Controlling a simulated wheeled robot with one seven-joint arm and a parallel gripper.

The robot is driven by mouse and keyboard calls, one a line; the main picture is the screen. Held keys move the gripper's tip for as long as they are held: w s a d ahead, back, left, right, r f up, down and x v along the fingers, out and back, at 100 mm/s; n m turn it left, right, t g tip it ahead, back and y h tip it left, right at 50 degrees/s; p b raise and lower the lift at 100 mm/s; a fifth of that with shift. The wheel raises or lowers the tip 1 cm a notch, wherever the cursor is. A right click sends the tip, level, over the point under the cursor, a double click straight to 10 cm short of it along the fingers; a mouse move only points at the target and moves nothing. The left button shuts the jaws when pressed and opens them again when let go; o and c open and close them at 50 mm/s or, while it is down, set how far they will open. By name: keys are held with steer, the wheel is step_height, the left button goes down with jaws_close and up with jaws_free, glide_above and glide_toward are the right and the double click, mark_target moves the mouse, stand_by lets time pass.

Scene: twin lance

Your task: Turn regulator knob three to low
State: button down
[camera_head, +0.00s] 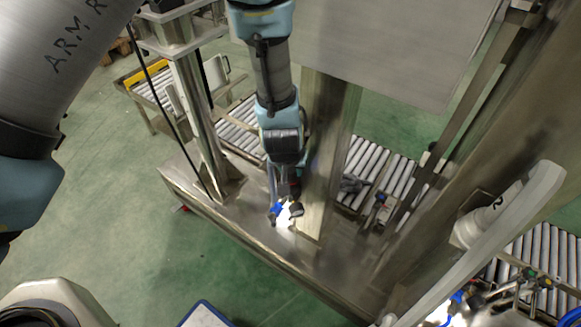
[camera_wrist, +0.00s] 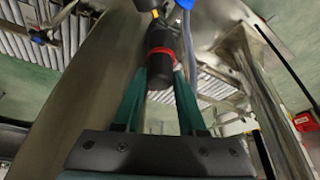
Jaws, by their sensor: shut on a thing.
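In the wrist view a black cylindrical knob with a red ring (camera_wrist: 161,52) stands between the two teal fingers of my gripper (camera_wrist: 160,74). The fingers are shut on the knob, one on each side of its lower part. I cannot read any number or low mark on it, so its setting cannot be told. In the head view my gripper (camera_head: 291,188) is at the post, next to a small blue fitting (camera_head: 276,208). The knob is mostly hidden there by the gripper and wrist.
A metal post (camera_head: 328,150) stands close at the right of my gripper in the head view. Roller conveyors (camera_head: 237,130) run behind. A steel base plate (camera_head: 270,240) lies below, with green floor (camera_head: 130,220) open at the left. More blue fittings (camera_head: 458,297) are at the lower right.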

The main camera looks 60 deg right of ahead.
stand_by(0.4)
steer(key=shift+c, duration=2.3)
jaws_free()
